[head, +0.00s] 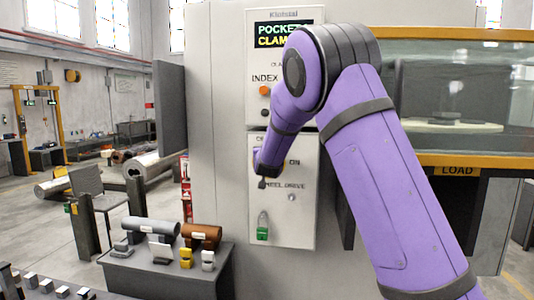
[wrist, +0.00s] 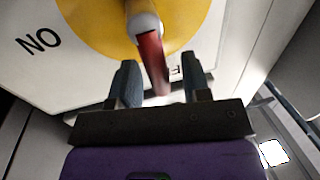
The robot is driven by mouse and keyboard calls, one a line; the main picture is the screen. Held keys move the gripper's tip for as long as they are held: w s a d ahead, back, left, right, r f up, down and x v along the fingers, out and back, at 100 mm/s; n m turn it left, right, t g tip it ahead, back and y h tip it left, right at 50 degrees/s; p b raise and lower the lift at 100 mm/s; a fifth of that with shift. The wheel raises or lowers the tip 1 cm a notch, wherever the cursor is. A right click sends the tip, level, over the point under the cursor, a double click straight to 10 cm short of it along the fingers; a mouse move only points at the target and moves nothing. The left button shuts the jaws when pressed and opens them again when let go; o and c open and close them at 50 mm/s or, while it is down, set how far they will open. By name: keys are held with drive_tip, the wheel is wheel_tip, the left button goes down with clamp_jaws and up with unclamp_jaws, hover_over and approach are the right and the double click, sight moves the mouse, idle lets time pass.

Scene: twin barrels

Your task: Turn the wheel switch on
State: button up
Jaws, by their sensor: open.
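The wheel switch shows in the wrist view as a yellow disc (wrist: 193,22) with a red handle (wrist: 151,60) on a grey hub (wrist: 145,27). The handle points down in that picture, toward a partly hidden label at lower right; an upside-down "ON" (wrist: 38,41) is at left. My gripper (wrist: 157,70) is open, with one finger on each side of the handle's outer end. The fingers are not closed on it; contact is unclear. In the head view my gripper (head: 262,183) is over the panel marked "WHEEL DRIVE" (head: 297,220) and mostly hides the switch.
A green padlock (head: 262,233) hangs low on the panel. Above are an orange button (head: 264,90) and a lit display (head: 275,35). A yellow-framed machine window (head: 490,160) is at right. A grey table (head: 165,278) with metal parts stands lower left.

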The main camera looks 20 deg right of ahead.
drive_tip(key=shift+w+d, duration=0.1)
clamp_jaws()
